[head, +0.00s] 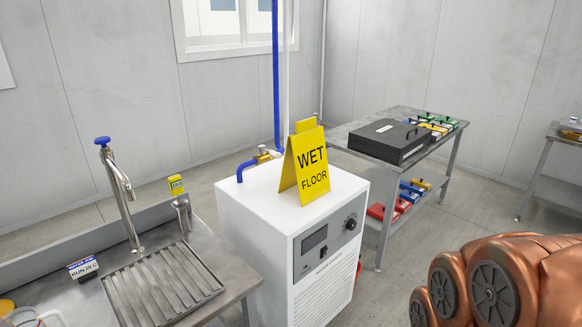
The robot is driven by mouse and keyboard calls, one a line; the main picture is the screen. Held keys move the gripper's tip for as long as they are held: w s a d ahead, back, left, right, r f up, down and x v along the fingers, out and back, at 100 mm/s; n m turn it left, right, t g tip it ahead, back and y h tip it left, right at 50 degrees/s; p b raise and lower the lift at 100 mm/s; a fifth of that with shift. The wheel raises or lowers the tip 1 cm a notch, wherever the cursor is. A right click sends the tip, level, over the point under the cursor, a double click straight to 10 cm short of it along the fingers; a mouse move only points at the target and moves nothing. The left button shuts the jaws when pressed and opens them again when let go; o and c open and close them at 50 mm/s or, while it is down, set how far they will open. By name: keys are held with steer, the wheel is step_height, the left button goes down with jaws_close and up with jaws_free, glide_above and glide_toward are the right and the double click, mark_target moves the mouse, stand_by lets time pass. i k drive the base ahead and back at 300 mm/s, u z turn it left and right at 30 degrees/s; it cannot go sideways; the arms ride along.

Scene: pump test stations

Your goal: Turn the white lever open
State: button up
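A brass valve (264,155) sits on the blue pipe (245,168) behind the white machine (285,205). A small pale part shows at the valve, partly behind the yellow wet floor sign (305,165); I cannot tell for sure whether it is the white lever or how it is turned. The sign stands upright on top of the white machine, just in front of the valve. My gripper is not in view; only copper-coloured links of my arm show at the lower right, apart from the machine.
A steel sink bench (235,285) with a blue-knobbed tap (117,178) stands at the left. A steel table (355,125) with a black case (388,140) and coloured boxes stands behind right. A side bench (555,150) is at the far right. Floor between the tables is clear.

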mark_target(263, 148)
steer(key=u, duration=0.5)
steer(key=i, duration=1.6)
steer(key=u, duration=0.65)
